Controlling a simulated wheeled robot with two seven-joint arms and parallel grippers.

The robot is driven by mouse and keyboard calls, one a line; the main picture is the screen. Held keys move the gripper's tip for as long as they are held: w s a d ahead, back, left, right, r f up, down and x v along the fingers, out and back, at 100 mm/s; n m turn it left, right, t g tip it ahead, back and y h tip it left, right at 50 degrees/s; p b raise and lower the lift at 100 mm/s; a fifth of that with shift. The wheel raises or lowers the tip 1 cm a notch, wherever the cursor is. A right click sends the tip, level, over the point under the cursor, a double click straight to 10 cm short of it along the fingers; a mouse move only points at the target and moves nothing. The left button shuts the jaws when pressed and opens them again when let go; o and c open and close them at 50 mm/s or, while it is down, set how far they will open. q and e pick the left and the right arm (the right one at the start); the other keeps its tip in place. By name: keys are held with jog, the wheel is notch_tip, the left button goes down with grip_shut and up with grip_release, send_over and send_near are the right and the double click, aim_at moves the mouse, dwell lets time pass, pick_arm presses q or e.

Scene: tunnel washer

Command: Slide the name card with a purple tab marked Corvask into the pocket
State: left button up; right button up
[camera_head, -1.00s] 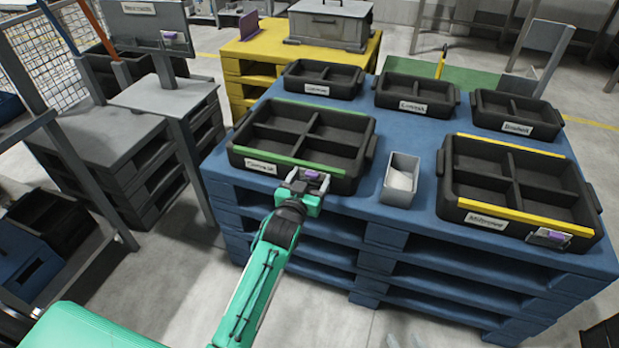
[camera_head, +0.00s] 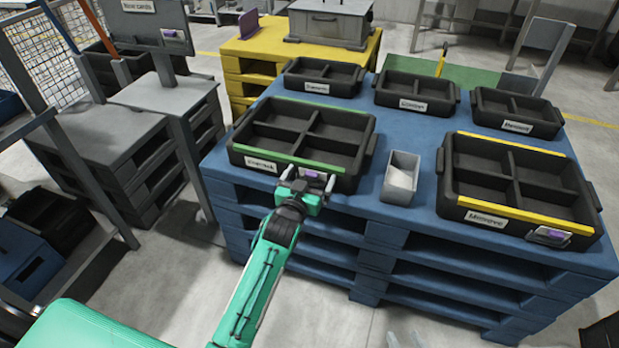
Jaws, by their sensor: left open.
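A card with a purple tab (camera_head: 316,175) is at the right part of the front wall of the near-left black tray (camera_head: 347,183), which has green strips. The card appears to sit in a holder there; how deep it is in cannot be told. My left gripper (camera_head: 309,182) is open right in front of it, with a finger on either side of the tab. The gripper partly hides the card and the pocket. The writing on this tray's white label (camera_head: 262,164) is too blurred to read surely.
A near-right tray (camera_head: 468,205) with yellow strips has another purple-tabbed piece (camera_head: 550,237) at its front. A grey bin (camera_head: 398,190) with a white item stands between the trays. Several smaller trays line the back of the blue pallet table (camera_head: 405,143). A board (camera_head: 150,28) stands at upper left.

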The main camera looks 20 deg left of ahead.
pick_arm(q)
jog(key=s+p, duration=0.2)
jog(key=s, duration=1.1)
jog(key=shift+s+a+r, duration=0.25)
jog(key=shift+s+r, duration=0.1)
jog(key=shift+s, duration=0.05)
pick_arm(e)
jog(key=d+g, duration=0.1)
jog(key=s+d+g+h, duration=0.1)
jog(key=d, duration=0.1)
jog(key=s+d+f+g+h, duration=0.1)
jog(key=d, duration=0.1)
jog(key=shift+d+g, duration=0.1)
jog(key=shift+g, duration=0.3)
